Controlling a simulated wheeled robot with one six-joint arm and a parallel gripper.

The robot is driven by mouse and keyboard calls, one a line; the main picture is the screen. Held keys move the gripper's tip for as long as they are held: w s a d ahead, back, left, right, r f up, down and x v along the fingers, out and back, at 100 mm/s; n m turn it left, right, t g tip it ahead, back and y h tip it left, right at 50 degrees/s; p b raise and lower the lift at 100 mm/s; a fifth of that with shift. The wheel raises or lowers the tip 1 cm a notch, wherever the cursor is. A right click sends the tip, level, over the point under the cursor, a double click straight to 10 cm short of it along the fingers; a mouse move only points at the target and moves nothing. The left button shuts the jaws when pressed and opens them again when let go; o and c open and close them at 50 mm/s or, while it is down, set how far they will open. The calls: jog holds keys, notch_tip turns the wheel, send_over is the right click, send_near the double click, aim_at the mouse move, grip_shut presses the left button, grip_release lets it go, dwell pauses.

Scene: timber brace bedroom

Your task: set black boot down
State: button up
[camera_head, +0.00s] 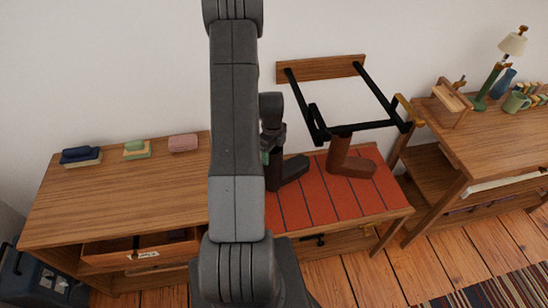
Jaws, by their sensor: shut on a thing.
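A black boot (290,173) is in the head view just right of my arm, upright over the left part of the red striped bench top (318,206). My gripper (271,150) is at the top of the boot's shaft and shut on it. My arm hides part of the boot and the gripper fingers. The sole looks at or very near the bench top; I cannot tell whether it touches. A brown boot (350,162) stands on the bench to the right, apart from the black boot.
A black metal frame on a wooden wall rail (322,67) juts out above the bench. A wooden desk (110,185) with an open drawer (138,248) is at left. Another desk (490,135) with a lamp (513,42) and mug (516,102) is at right. The bench's front right is clear.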

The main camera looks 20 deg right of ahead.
jog(key=shift+f+p, duration=0.3)
jog(key=shift+f, duration=1.6)
jog(key=o, duration=1.6)
jog(key=shift+o, duration=0.2)
jog(key=shift+r, duration=0.25)
notch_tip(320, 180, up, 12)
jog(key=b, duration=0.2)
jog(key=shift+f, duration=0.1)
